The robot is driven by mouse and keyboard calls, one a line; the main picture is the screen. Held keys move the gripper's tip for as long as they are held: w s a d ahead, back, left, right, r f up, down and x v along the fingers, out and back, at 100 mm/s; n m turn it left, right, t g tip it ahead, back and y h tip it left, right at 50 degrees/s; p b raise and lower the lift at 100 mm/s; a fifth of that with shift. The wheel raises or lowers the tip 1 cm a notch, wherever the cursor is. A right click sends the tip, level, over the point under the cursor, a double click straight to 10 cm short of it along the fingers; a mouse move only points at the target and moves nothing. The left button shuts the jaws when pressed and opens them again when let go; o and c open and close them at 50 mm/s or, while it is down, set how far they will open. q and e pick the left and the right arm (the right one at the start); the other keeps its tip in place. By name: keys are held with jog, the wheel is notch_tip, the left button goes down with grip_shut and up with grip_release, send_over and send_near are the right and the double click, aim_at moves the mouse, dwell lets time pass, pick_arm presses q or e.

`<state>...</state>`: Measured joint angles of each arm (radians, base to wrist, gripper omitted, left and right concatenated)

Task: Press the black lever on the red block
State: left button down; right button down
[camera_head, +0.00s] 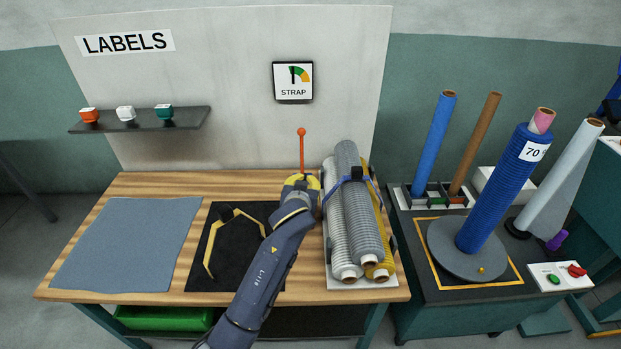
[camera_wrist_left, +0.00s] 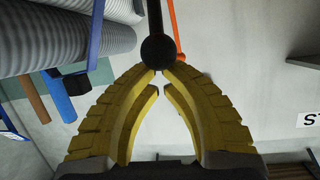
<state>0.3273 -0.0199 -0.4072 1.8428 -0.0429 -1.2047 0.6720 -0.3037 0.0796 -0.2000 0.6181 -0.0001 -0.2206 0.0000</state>
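My left gripper (camera_head: 303,183) reaches over the back of the wooden table, left of the rolls of netting. In the left wrist view its yellow fingers (camera_wrist_left: 163,74) converge until the tips nearly meet, with nothing visible between them. A black lever with a round knob (camera_wrist_left: 158,50) is just past the fingertips; I cannot tell whether they touch. The red block is not visible; my gripper hides that area in the head view. An orange rod with a ball top (camera_head: 301,150) stands behind my gripper; it also shows behind the black knob (camera_wrist_left: 174,30). My right gripper is not in view.
Bundled netting rolls (camera_head: 355,215) lie close to the right of my gripper. A yellow-handled frame (camera_head: 224,240) lies on a black mat to the left, beside a grey sheet (camera_head: 130,245). A white panel (camera_head: 230,90) stands behind. A turntable (camera_head: 450,250) is farther right.

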pick_arm(q)
jog(key=shift+s+f, duration=0.15)
jog(key=shift+s, duration=0.05)
dwell(0.4)
jog(key=shift+f, duration=0.1)
jog(key=shift+s, duration=0.55)
jog(key=r+v, duration=0.1)
jog(key=v, duration=1)
jog(key=shift+w, duration=0.1)
